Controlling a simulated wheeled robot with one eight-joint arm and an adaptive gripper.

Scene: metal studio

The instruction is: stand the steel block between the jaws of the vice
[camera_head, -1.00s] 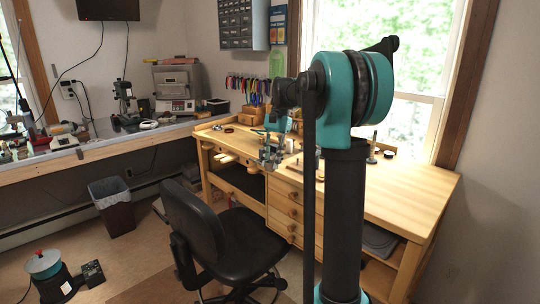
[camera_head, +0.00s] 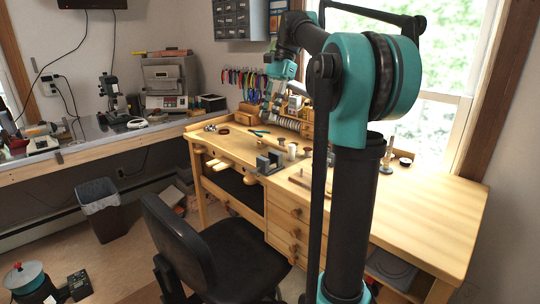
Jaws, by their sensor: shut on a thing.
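The vice (camera_head: 263,166) is at the front edge of the wooden bench, with grey upright jaws and a gap between them. My gripper (camera_head: 267,112) hangs from the teal wrist above the back of the bench, up and behind the vice in the picture. It is shut on the steel block, but the block is too small and too mixed with the fingers and background to make out clearly. The gripper is well apart from the vice.
The wooden bench (camera_head: 430,200) has a clear right side. A white cylinder (camera_head: 292,151), spools (camera_head: 288,124) and small tools stand around the vice. A black chair (camera_head: 225,250) is in front of the bench. Pliers (camera_head: 245,78) hang behind.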

